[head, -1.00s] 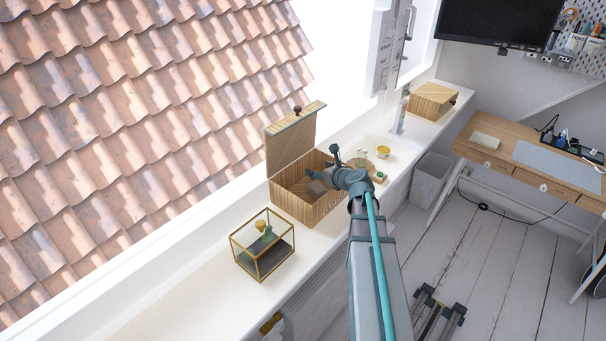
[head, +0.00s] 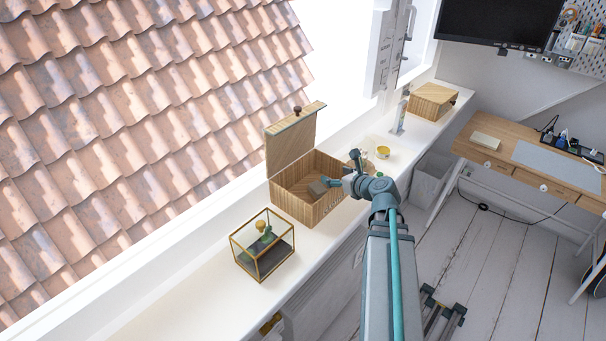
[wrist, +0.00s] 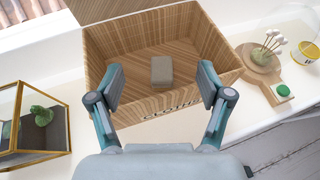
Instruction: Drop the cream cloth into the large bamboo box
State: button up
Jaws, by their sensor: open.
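The large bamboo box (head: 292,208) stands on the white sill with its lid (head: 291,145) raised; the wrist view also shows its open inside (wrist: 127,63). A small folded grey-beige cloth (wrist: 161,71), which looks like the cream cloth, lies on the box floor, apart from the walls. It also shows in the head view (head: 318,187). My gripper (head: 341,170) is open and empty at the box's near right side. In the wrist view its fingers spread above the near wall, with the cloth seen beyond and between them, untouched.
A brass-edged glass case (head: 263,246) with a plant stands left of the box. A round wooden board (wrist: 259,57), a green-topped item (wrist: 283,90) and a yellow tin (head: 383,152) are to its right. A closed bamboo box (head: 433,101) stands farther along the sill.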

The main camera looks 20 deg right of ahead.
jog(key=shift+v, duration=1)
